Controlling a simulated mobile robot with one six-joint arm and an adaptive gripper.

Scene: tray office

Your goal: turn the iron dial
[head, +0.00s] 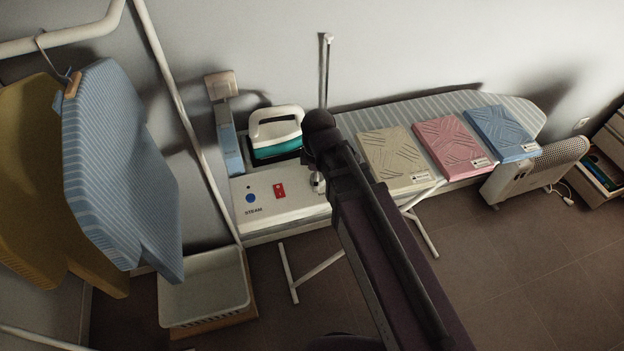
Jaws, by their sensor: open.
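The white steam station (278,205) stands at the left end of the ironing board, with the word STEAM on its panel. The panel carries a blue round button (250,198) and a red switch (279,190). A small silvery round piece, apparently the dial (317,183), shows at the panel's right end, partly covered by my dark arm. Its pointer and setting cannot be made out. The iron (275,133), white and teal, rests behind the panel. My arm reaches over the station's right end; my gripper is hidden, so its place relative to the dial cannot be told.
Cream (393,160), pink (451,145) and blue (499,132) folded pieces lie on the striped ironing board (440,103). A blue box (229,150) stands left of the iron. A heater (535,172) stands right.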

